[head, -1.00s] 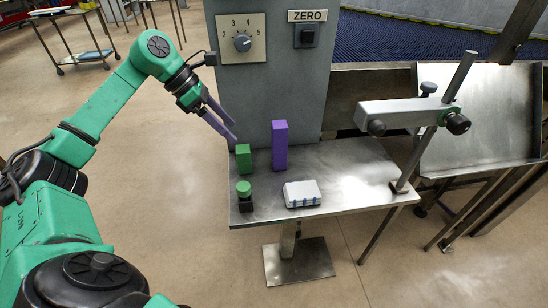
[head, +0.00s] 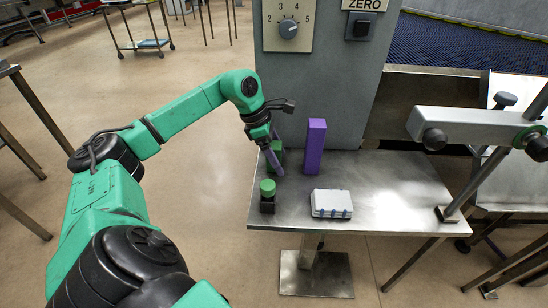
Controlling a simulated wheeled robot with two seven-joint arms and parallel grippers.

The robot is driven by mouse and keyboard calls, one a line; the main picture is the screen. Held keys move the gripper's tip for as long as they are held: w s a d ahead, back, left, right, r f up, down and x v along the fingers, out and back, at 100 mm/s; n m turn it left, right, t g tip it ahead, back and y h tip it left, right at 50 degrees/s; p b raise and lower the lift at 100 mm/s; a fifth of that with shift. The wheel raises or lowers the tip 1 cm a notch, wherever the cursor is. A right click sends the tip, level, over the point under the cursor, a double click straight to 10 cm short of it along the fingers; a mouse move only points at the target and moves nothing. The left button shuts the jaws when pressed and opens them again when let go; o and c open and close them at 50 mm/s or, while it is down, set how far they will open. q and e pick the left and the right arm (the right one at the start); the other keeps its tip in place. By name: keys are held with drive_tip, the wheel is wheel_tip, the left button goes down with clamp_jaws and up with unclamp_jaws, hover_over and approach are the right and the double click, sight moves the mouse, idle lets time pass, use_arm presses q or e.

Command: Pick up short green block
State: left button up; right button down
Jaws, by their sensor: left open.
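The short green block (head: 279,154) stands on the left back part of the steel table, partly hidden by my gripper. My right gripper is not in view.
A tall purple block (head: 315,147) stands just right of the green one. In front are a green round knob on a black base (head: 267,190) and a white box (head: 331,203). A clamp arm (head: 465,127) overhangs the right side of the steel table (head: 400,190).

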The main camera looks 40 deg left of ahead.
use_arm(q)
drive_tip(key=shift+r, duration=0.1)
clamp_jaws()
